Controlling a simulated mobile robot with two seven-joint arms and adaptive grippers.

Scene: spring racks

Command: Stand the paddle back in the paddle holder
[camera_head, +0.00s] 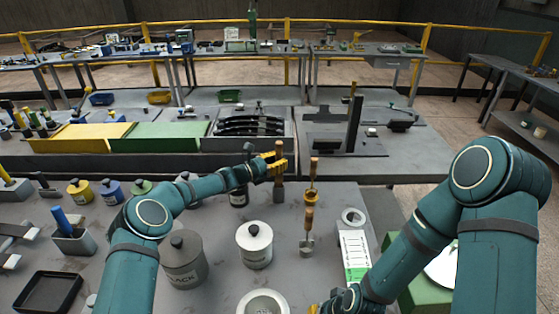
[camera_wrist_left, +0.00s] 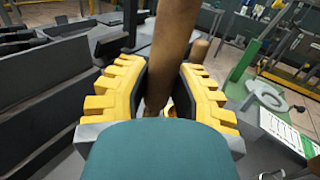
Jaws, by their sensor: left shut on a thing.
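My left gripper (camera_head: 279,161) is shut on a brown wooden handle (camera_head: 279,188), which I take to be the paddle. In the left wrist view the handle (camera_wrist_left: 168,45) runs upright, slightly tilted, between the yellow fingers (camera_wrist_left: 158,95). The paddle's lower end is hidden in that view. To the right of the gripper in the head view stands a wooden-handled piece (camera_head: 309,216) with a yellow collar and a grey metal lower part. I cannot tell which thing is the paddle holder. My right gripper (camera_head: 314,308) is mostly cut off at the bottom edge.
A white lidded pot (camera_head: 254,243) and a grey lidded canister (camera_head: 183,258) stand in front of the left gripper. A grey block (camera_head: 74,242) with a blue handle and a black tray (camera_head: 48,292) are at left. A white-green card (camera_head: 354,254) lies right.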

